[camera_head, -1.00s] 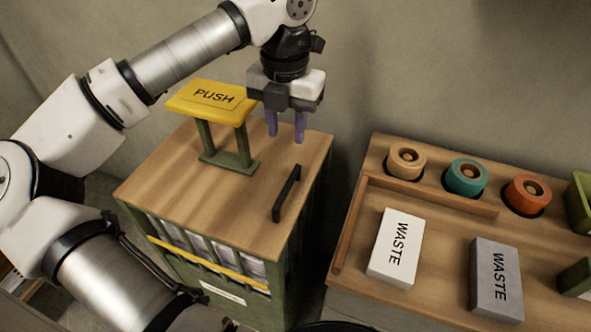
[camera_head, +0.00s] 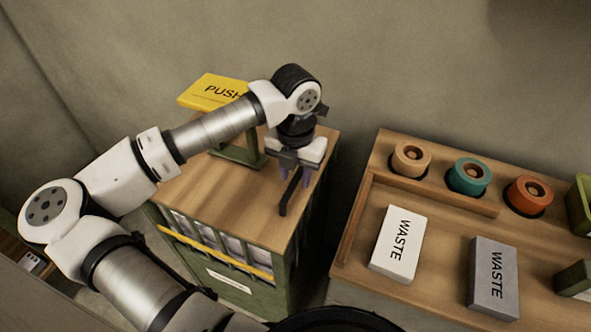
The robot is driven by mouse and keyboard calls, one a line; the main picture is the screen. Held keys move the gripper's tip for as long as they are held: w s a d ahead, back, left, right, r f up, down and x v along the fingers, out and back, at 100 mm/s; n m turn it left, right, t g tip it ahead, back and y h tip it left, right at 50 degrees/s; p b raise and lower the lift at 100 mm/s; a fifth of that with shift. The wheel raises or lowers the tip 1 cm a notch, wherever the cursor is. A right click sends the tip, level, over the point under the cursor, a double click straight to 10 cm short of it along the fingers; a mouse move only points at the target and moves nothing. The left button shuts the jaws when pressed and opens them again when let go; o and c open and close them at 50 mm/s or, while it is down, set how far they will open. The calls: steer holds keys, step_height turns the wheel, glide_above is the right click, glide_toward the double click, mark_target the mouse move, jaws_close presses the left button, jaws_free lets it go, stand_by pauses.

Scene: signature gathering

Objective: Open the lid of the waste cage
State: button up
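The waste cage is a green barred box with a yellow rail (camera_head: 215,254) on its front and grey bundles behind the bars. Its wooden lid (camera_head: 235,211) lies flat and shut on top. A black bar handle (camera_head: 287,198) stands on the right part of the lid. My gripper (camera_head: 296,176) points down over the far end of this handle. Its two purple fingers are apart, one on each side of the handle. The gripper body hides the handle's far end, and I cannot tell whether the fingers touch it.
A yellow PUSH plate (camera_head: 212,92) on a green stand rises from the lid's back left, partly behind my arm. To the right, a wooden counter (camera_head: 440,230) holds a white WASTE block (camera_head: 397,243), a grey WASTE block (camera_head: 494,277) and several round stamps. A gap separates cage and counter.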

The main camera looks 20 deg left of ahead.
jaws_close()
steer(key=shift+r, duration=0.15)
